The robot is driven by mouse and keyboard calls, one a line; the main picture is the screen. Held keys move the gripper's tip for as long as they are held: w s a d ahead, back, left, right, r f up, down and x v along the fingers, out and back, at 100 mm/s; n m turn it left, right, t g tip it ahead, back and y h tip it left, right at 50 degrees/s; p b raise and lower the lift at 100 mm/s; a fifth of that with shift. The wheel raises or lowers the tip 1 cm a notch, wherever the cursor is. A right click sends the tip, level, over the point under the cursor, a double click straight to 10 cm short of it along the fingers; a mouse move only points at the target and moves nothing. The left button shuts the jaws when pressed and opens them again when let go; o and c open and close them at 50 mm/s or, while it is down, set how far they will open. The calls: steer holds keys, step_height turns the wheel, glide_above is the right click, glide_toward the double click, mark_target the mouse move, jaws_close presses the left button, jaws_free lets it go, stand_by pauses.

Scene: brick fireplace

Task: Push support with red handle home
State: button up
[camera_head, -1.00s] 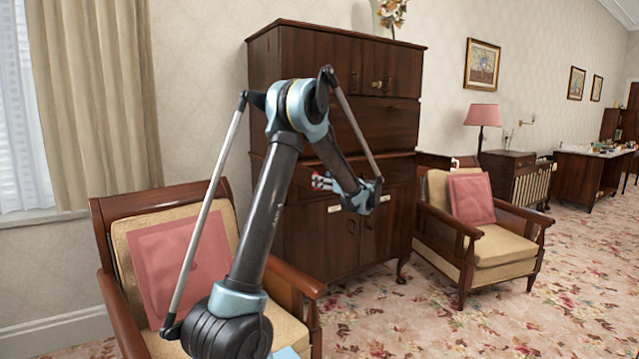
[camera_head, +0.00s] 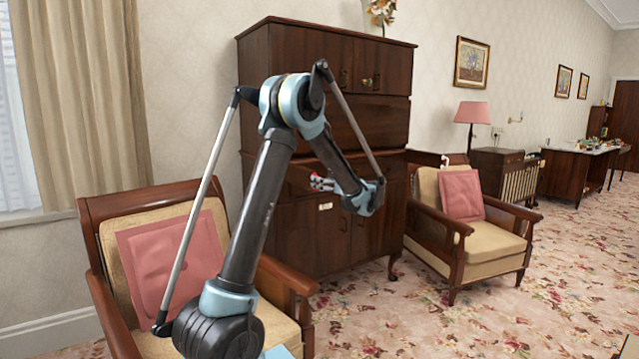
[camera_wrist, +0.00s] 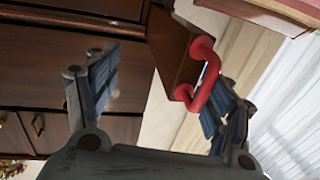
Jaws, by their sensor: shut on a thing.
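The dark wooden support (camera_wrist: 172,45) juts out from the cabinet in the wrist view, with a curved red handle (camera_wrist: 207,78) on its end. In the head view my gripper (camera_head: 320,183) is in front of the tall dark cabinet (camera_head: 375,108), around mid height. The support is hidden or too small to tell there.
An armchair with a pink cushion (camera_head: 172,262) stands close by at the left, beside my arm. Another armchair (camera_head: 478,240) stands right of the cabinet, with a pink lamp (camera_head: 472,113) behind it. Patterned carpet (camera_head: 430,318) is free at the lower right.

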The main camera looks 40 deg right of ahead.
steer(key=shift+s+d, duration=0.4)
steer(key=shift+s, duration=0.45)
steer(key=shift+c, duration=1.3)
steer(key=shift+o, duration=1.2)
steer(key=shift+s+d, duration=0.1)
steer(key=shift+s, duration=0.45)
steer(key=shift+s+d, duration=0.1)
steer(key=shift+s, duration=0.7)
steer(key=c, duration=0.5)
steer(key=shift+s, duration=0.15)
steer(key=shift+c, duration=0.6)
steer(key=s, duration=0.6)
steer(key=shift+s+d, duration=0.2)
steer(key=shift+s, duration=0.2)
